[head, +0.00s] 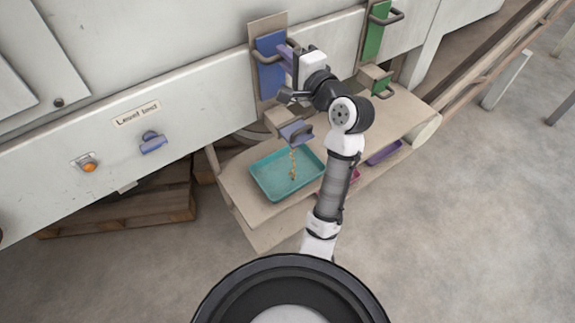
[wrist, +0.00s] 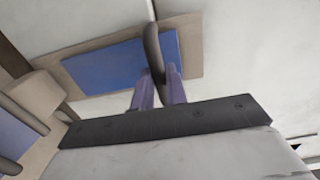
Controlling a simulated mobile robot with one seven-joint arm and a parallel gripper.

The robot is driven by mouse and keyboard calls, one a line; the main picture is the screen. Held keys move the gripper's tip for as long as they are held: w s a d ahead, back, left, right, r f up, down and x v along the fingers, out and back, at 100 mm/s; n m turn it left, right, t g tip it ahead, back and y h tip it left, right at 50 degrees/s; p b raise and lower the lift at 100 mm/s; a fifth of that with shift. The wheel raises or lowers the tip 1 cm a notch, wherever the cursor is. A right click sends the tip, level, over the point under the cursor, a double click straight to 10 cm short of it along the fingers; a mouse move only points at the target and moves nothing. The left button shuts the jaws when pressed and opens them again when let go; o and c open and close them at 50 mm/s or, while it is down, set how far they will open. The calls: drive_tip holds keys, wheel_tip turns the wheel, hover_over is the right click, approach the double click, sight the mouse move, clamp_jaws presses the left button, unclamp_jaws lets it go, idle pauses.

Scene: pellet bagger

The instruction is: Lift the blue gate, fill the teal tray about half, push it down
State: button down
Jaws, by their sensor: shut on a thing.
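The blue gate (head: 271,78) is a blue plate on a tan backing on the machine wall, with a dark loop handle. My gripper (head: 286,55) is at this handle. In the wrist view, its purple fingers (wrist: 159,88) are shut on the dark handle (wrist: 153,52), in front of the blue plate (wrist: 115,68). Below, a thin stream of tan pellets (head: 292,160) falls from the blue-fronted spout (head: 296,131) into the teal tray (head: 262,181). The tray sits flat on the tan shelf; a few pellets show where the stream lands, and most of its floor looks bare.
A green gate (head: 374,38) and green-fronted spout (head: 381,84) are at the right. A purple tray (head: 384,153) and a partly hidden pink tray (head: 352,176) lie on the shelf (head: 235,185). A blue knob (head: 152,143) and orange button (head: 89,166) are on the left wall.

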wheel_tip(320, 180, up, 3)
drive_tip(key=p, duration=0.2)
drive_tip(key=shift+r+p, duration=0.1)
drive_tip(key=shift+p, duration=0.25)
idle(7.3)
